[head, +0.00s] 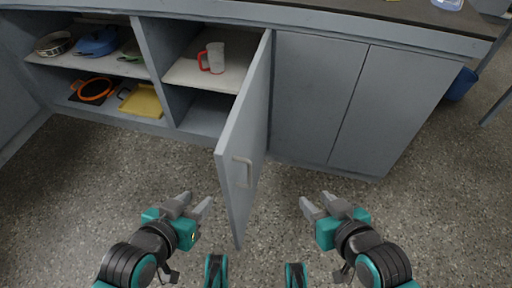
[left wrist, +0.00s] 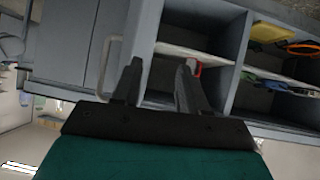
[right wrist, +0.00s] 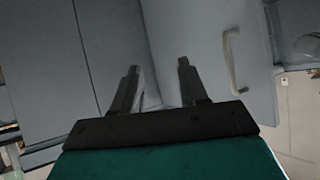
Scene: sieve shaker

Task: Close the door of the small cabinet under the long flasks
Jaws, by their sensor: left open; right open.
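The grey cabinet door (head: 247,140) stands wide open in the head view, swung out toward me from its hinge side at the right of the opening. Its pale handle (head: 243,172) is on the face turned partly toward me. The handle also shows in the left wrist view (left wrist: 108,65) and the right wrist view (right wrist: 232,62). My left gripper (head: 198,205) is open and empty, left of the door's free edge. My right gripper (head: 315,203) is open and empty, right of the door. Neither appears to touch the door. No long flasks can be made out.
The open compartment's shelf (head: 188,75) holds a white cup with a red handle (head: 213,58). The left shelves hold a blue pan (head: 97,41), an orange-rimmed item (head: 93,90) and a yellow tray (head: 143,101). Closed doors (head: 318,92) are at right. The speckled floor in front is clear.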

